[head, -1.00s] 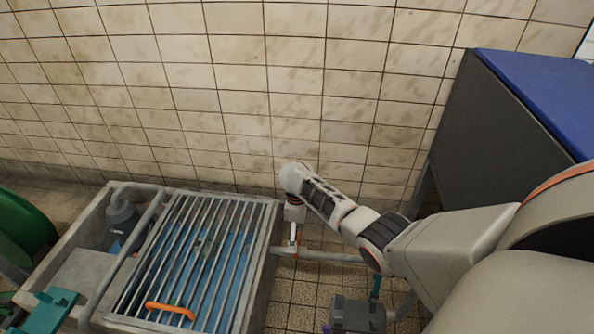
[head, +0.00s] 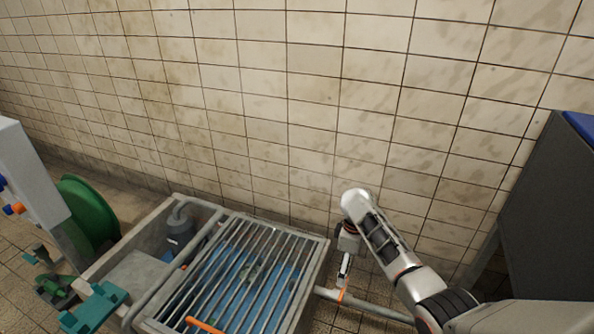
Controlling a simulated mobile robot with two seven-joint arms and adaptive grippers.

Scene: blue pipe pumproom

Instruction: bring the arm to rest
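My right arm comes in from the lower right and bends downward at its white wrist. My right gripper (head: 344,268) points down beside the right side of the grated basin, close above the grey pipe (head: 368,308). An orange band (head: 340,295) shows just below it at the pipe. The fingers are small and partly hidden by the wrist, so I cannot tell how they stand or whether they touch anything. My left arm and gripper are out of view.
A concrete basin (head: 318,285) has a metal bar grate with an orange handle (head: 203,326). A green wheel (head: 92,215), a teal part (head: 95,307) and a grey cabinet (head: 28,175) are at left. A dark blue-topped box (head: 560,210) stands at right. The tiled wall (head: 270,100) is behind.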

